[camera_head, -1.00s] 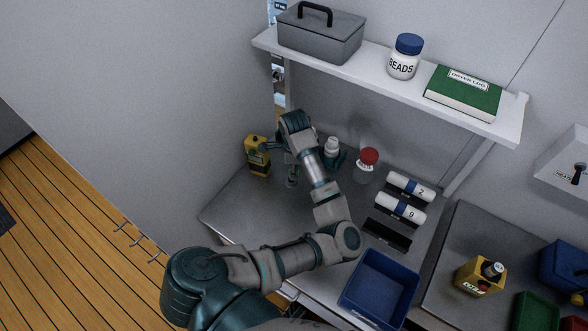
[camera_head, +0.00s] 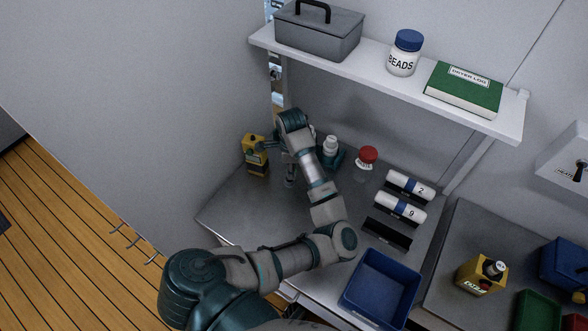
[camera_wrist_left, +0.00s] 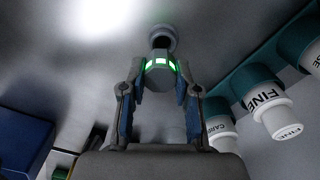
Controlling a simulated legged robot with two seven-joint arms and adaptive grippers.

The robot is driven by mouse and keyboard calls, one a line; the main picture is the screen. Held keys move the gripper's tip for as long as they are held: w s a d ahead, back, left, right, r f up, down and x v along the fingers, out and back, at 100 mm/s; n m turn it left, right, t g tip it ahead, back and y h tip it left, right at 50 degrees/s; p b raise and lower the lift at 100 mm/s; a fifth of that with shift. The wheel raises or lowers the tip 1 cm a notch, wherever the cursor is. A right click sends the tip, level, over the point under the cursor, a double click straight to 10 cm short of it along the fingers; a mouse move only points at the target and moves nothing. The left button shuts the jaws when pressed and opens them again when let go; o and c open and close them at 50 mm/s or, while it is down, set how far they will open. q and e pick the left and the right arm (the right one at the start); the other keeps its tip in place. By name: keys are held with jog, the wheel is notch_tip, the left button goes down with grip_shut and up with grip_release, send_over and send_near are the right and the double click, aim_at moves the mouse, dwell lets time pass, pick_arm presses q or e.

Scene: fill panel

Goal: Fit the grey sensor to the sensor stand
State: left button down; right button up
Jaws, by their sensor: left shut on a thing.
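The grey sensor (camera_wrist_left: 158,72), a short cylinder with lit green windows, is between the fingers of my left gripper (camera_wrist_left: 159,82) in the left wrist view. The gripper is shut on it. Just beyond the sensor is a round grey piece with a dark opening (camera_wrist_left: 162,38), which looks like the sensor stand. They overlap in the picture; I cannot tell whether they touch. In the head view a slim grey post on a round base (camera_head: 290,180) stands on the bench below my left wrist, and the sensor cannot be made out there. My right gripper is not in view.
A yellow device (camera_head: 256,160) stands close left of my left wrist. A shelf (camera_head: 375,75) overhangs the bench; a blue bin (camera_head: 382,288) is in front.

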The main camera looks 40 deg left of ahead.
pick_arm(q)
jog(key=shift+a+f, duration=0.15)
jog(key=shift+a, duration=0.7)
jog(key=shift+d, duration=0.5)
jog(key=shift+f+b, duration=0.1)
jog(key=shift+b, duration=0.25)
jog(key=shift+a+f+b, duration=0.35)
jog(key=shift+f, duration=0.3)
jog(key=shift+d+f+b, duration=0.1)
jog(key=shift+f+b, duration=0.05)
jog(key=shift+b, duration=0.15)
jog(key=shift+d+f, duration=0.1)
jog(key=shift+f, duration=0.2)
jog(key=shift+b, duration=0.3)
